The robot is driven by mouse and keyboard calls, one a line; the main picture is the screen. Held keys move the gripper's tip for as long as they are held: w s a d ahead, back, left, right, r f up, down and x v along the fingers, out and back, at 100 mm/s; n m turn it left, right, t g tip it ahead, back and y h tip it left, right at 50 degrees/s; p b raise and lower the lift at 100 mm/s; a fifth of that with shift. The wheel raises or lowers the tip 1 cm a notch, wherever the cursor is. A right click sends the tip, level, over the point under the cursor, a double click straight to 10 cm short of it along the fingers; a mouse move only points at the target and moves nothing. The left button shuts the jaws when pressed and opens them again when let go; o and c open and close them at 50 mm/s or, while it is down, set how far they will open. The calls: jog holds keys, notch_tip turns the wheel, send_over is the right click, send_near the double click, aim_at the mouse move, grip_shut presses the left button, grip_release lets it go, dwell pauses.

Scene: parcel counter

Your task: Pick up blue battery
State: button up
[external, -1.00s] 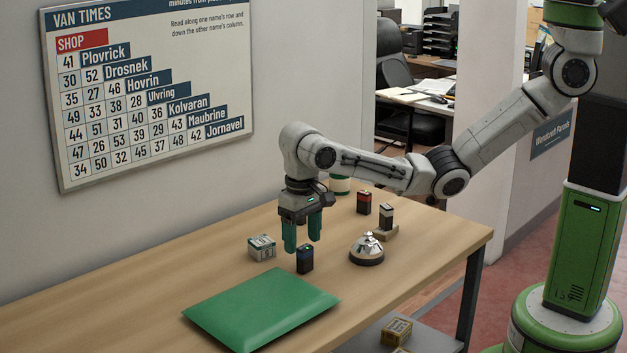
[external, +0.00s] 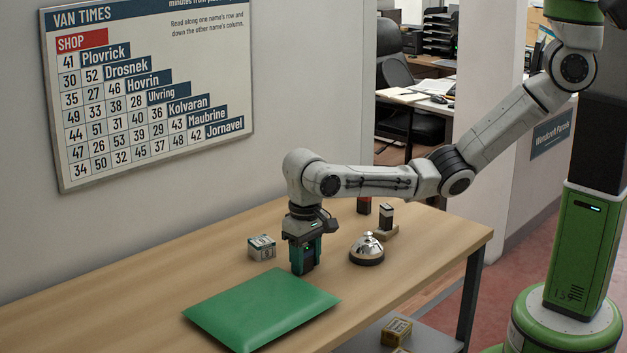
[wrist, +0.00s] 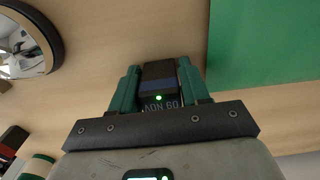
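The blue battery (external: 308,260) is a small dark block with a blue band. It stands upright on the counter, between the two green fingers of my gripper (external: 306,256). In the wrist view the battery (wrist: 158,87) fills the space between the fingertips, with no clear gap on either side. My gripper (wrist: 159,85) points straight down and appears shut on it. The fingers hide part of the battery's sides. I see no clear lift off the counter.
A green padded envelope (external: 262,310) lies close in front.

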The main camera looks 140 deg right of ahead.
jog(key=c, duration=0.6)
jog(key=shift+r, duration=0.1)
jog(key=shift+c, duration=0.2)
